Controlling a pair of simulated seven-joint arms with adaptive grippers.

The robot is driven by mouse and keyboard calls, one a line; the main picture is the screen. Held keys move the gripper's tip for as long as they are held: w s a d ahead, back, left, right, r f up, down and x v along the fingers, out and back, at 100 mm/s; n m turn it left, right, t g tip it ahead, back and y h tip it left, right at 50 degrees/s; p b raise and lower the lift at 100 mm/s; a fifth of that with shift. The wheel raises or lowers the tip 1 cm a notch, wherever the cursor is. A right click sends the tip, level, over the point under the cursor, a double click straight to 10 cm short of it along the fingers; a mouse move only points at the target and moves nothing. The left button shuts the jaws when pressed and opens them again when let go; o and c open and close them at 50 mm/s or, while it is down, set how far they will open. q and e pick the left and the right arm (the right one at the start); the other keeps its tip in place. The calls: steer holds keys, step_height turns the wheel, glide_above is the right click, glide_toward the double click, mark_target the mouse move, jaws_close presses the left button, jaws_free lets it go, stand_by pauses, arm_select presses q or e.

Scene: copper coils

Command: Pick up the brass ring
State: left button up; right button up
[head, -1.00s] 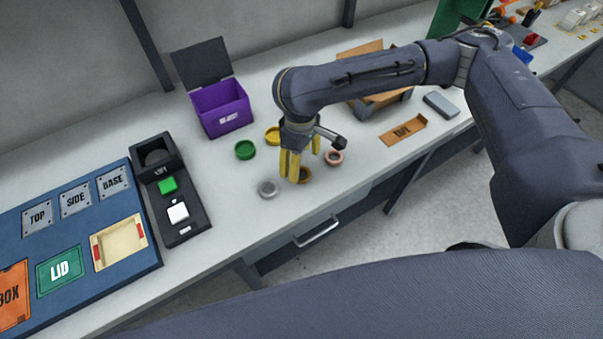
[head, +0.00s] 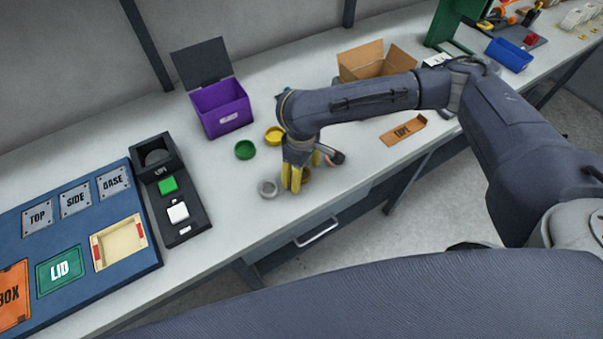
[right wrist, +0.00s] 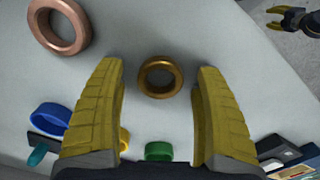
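The brass ring (right wrist: 146,82) lies flat on the pale bench top. In the right wrist view it sits between and just beyond the fingertips, and neither finger touches it. In the head view the brass ring (head: 306,175) is partly hidden behind the yellow fingers. My right gripper (head: 293,188) is open and points down over it. Its two fingers (right wrist: 157,70) stand wide apart in the wrist view, with nothing held. My left gripper (right wrist: 273,17) seems to be the small dark and yellow gripper at the wrist view's top right corner, too small to read.
A copper ring (right wrist: 36,24) lies close by. Green (head: 245,150) and yellow (head: 273,136) rings are farther back. A purple bin (head: 222,112) and cardboard box (head: 375,57) stand behind. The bench's front edge is near.

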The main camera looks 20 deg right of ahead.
steer(key=c, duration=1.3)
steer(key=shift+r, duration=0.1)
